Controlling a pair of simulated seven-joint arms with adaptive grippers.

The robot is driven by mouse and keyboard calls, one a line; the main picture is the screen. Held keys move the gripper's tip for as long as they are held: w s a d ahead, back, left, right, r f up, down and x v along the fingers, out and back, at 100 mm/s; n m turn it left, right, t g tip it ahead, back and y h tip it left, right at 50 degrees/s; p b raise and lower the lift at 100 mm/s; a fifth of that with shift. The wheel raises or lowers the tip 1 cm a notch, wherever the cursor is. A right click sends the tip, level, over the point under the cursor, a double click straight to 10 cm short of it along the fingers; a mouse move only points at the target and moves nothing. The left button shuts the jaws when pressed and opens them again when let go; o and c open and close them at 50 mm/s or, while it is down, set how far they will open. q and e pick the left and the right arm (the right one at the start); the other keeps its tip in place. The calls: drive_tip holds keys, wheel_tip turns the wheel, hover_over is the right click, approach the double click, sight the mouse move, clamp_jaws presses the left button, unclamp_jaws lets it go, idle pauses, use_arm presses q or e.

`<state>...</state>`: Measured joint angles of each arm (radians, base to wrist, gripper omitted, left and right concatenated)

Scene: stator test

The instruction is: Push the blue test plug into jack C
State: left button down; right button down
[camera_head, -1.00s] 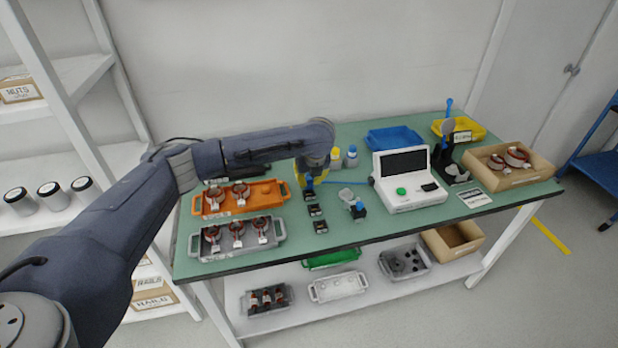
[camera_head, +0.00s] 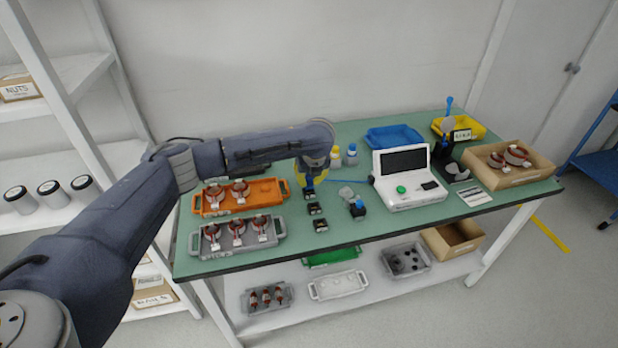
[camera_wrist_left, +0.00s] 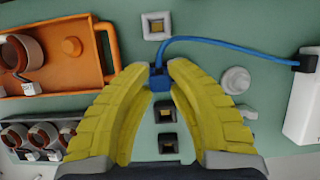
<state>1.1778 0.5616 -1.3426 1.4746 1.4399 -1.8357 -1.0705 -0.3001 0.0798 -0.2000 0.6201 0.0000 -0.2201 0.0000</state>
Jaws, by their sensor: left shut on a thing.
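My left gripper (camera_head: 308,188) has yellow fingers, which close around the blue test plug (camera_wrist_left: 160,80) in the left wrist view (camera_wrist_left: 158,72). The plug's blue cable (camera_wrist_left: 215,44) runs right to the white tester (camera_head: 410,180). Two dark square jacks (camera_wrist_left: 165,112) (camera_wrist_left: 168,143) lie in a row on the near side of the plug. A pale square socket (camera_wrist_left: 155,26) lies on the far side. I cannot read any jack letters. The fingers hide what is directly under the plug, so I cannot tell whether it touches a jack. My right gripper is not in view.
An orange tray (camera_head: 209,209) and a grey tray (camera_head: 195,241) with copper-wound parts stand left of the jacks. A grey knob (camera_wrist_left: 236,80) and a small black block with a blue top (camera_head: 358,208) stand right. Bottles (camera_head: 351,155) stand behind.

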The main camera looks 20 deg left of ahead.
use_arm(q)
drive_tip(key=shift+f, duration=0.8)
idle(0.7)
drive_tip(key=c, duration=1.2)
unclamp_jaws()
drive_tip(key=shift+c, duration=0.2)
drive_tip(key=shift+r, duration=0.1)
drive_tip(key=v, duration=1.2)
drive_tip(key=shift+a, duration=0.1)
